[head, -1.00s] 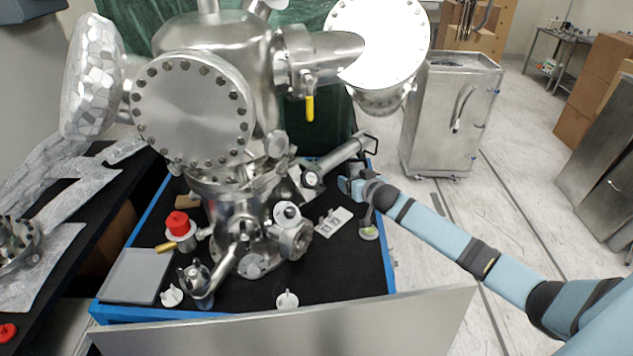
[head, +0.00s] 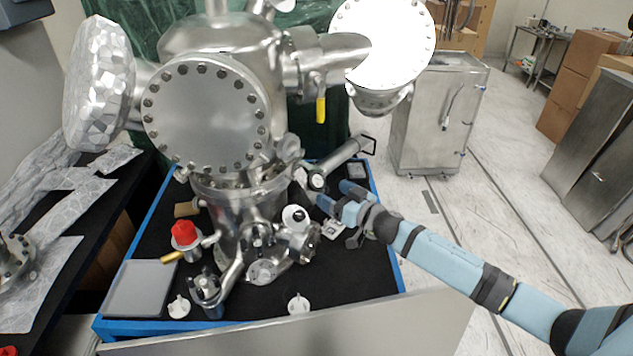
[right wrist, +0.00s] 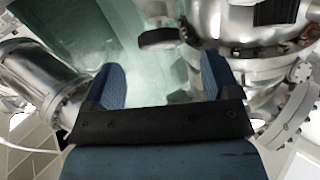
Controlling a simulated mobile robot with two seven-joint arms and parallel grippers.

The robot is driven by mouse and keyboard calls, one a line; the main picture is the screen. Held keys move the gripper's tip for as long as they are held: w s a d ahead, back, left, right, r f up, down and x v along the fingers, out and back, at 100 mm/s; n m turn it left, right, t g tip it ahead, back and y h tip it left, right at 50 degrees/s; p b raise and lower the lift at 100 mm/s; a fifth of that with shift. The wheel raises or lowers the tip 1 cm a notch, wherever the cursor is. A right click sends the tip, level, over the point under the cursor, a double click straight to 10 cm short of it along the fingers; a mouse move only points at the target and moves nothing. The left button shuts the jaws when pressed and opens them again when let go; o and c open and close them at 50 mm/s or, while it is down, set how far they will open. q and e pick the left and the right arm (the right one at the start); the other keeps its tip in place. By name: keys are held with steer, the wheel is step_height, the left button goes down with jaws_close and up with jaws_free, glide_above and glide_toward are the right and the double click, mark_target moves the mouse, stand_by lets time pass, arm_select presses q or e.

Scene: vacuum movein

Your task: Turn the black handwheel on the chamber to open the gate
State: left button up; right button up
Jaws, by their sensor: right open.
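The chamber (head: 232,45) is a large shiny steel vessel with bolted flanges, standing on a black-topped table. A small dark-rimmed round part, which looks like the black handwheel (head: 317,182), sits at the near end of a steel tube on the chamber's right side. In the right wrist view a dark disc (right wrist: 158,38), seemingly the same handwheel, lies beyond the fingertips. My right gripper (head: 337,196) is open and empty, just right of and below the handwheel; its blue fingers (right wrist: 162,72) are spread, with no clear contact. My left gripper is not in view.
A steel tube (right wrist: 30,75) is left of the fingers in the wrist view, with bolted flanges at right. A yellow handle (head: 320,110) hangs above the handwheel. A red-capped part (head: 184,233) and small white parts stand on the table (head: 345,275). A steel panel crosses the front.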

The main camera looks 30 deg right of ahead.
mark_target(320, 185)
steer(key=x, duration=0.6)
steer(key=shift+w+a, duration=0.1)
steer(key=shift+w, duration=0.3)
steer(key=c, duration=0.9)
